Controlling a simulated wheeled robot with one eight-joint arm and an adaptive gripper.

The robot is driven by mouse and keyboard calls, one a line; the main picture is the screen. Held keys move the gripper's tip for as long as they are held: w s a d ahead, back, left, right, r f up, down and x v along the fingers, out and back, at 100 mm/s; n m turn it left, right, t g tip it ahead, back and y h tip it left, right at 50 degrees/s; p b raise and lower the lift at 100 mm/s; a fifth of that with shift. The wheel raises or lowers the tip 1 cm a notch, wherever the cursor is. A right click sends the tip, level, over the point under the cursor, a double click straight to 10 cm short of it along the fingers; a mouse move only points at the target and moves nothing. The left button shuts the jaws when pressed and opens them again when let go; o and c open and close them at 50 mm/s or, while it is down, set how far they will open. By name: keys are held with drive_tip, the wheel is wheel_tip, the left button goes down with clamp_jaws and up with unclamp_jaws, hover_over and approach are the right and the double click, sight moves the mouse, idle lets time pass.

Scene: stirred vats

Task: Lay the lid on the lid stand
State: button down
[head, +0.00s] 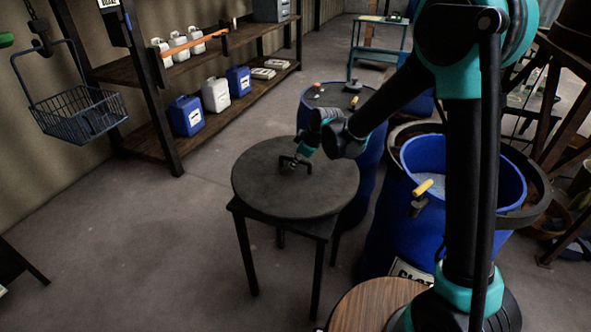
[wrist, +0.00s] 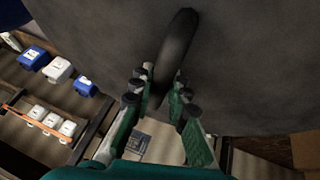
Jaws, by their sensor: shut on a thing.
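The lid (head: 270,190) is a dark grey round disc with a black loop handle (head: 288,163). It lies flat, or nearly so, over the top of the lid stand (head: 239,208), a small black-legged table. I cannot tell whether the lid touches the stand. My gripper (head: 295,165) is at the handle, above the middle of the lid, and is shut on it. In the wrist view the handle (wrist: 176,50) runs between the two fingers (wrist: 165,95), and the lid's grey surface (wrist: 240,60) fills the upper part. The stand's top is mostly hidden by the lid.
An open blue vat (head: 400,225) with a yellow-handled tool (head: 424,187) on its rim stands at right. Another blue vat (head: 310,98) with small things on top stands behind. Shelves (head: 150,130) with jugs and a hanging basket (head: 85,110) are at left. Floor left of the stand is clear.

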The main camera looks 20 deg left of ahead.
sight(295, 169)
drive_tip(key=shift+f, duration=1.95)
drive_tip(key=c, duration=1.5)
unclamp_jaws()
drive_tip(key=shift+f, duration=0.1)
drive_tip(key=v, duration=1.2)
